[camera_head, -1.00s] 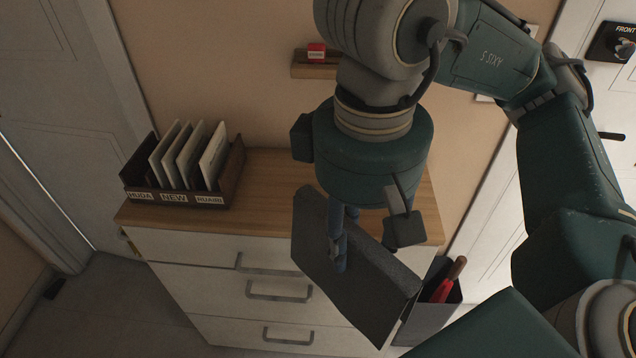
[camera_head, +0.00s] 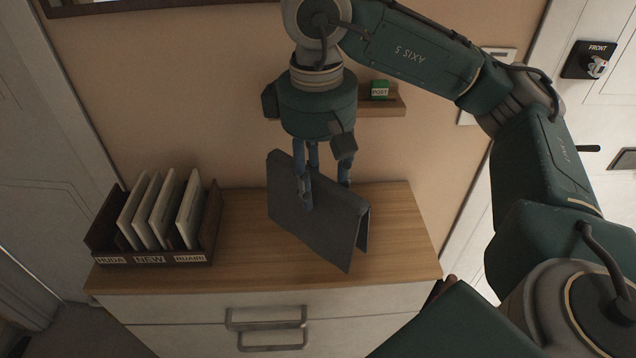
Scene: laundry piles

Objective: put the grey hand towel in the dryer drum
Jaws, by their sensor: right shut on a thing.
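My right gripper (camera_head: 322,195) is shut on a dark grey folded thing (camera_head: 325,228), with one finger on its front face and another behind it. The thing hangs tilted, like a stiff folder or folded cloth, its two halves parting at the lower right. It is in front of the wall, over the wooden top of a white chest of drawers (camera_head: 235,270); I cannot tell whether it touches the top. No dryer drum shows in this view. My left gripper is not in view.
A dark rack (camera_head: 212,245) of upright folders, labelled HUDA, NEW and RUAIRI, stands on the chest's left end. A small wall shelf (camera_head: 390,106) holds a green block (camera_head: 380,91) behind my gripper. A black FRONT plate (camera_head: 588,60) is on the door at right. The chest top's right side is clear.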

